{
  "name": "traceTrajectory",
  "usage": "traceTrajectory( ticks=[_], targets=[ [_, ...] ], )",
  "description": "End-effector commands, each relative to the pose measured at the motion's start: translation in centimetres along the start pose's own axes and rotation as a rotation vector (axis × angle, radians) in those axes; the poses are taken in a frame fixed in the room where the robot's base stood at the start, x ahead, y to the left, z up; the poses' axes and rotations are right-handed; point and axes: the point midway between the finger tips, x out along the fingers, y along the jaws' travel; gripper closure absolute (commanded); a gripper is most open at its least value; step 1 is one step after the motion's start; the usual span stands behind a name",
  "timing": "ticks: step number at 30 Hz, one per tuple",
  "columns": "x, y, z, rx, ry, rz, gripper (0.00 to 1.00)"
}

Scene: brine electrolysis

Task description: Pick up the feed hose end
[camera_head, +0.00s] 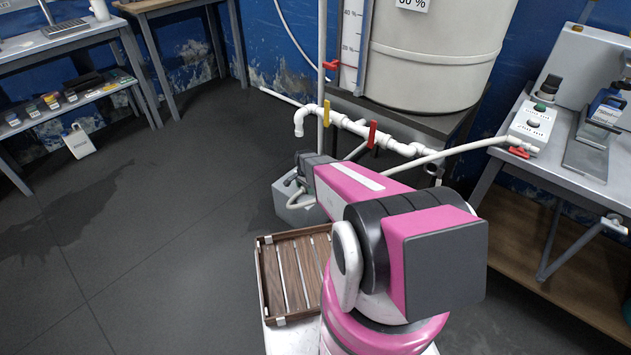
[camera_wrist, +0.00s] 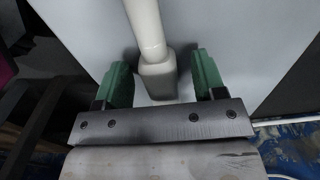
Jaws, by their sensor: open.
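My gripper is open. A pale grey surface lies behind the hose end. In the head view, my arm reaches out to a grey box (camera_head: 296,212) on the floor, and a white hose loop (camera_head: 300,203) shows at that box. My fingers are too small and too covered there to make out.
A wooden slatted crate (camera_head: 290,275) stands just before the box. White pipes with yellow and red valves (camera_head: 372,133) run behind my arm, below a large tank (camera_head: 435,50). A workbench (camera_head: 560,160) stands at right.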

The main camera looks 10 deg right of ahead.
Motion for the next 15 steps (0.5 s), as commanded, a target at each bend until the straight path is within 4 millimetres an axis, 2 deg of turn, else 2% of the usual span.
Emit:
traceTrajectory(
  ticks=[2, 7, 8, 15],
  targets=[
    [-0.04, 0.02, 0.01, 0.000, 0.000, 0.000, 0.36],
    [-0.05, 0.03, 0.01, 0.000, 0.000, 0.000, 0.88],
    [-0.05, 0.03, 0.01, 0.000, 0.000, 0.000, 0.92],
    [-0.07, 0.03, 0.01, 0.000, 0.000, 0.000, 0.92]
  ],
)
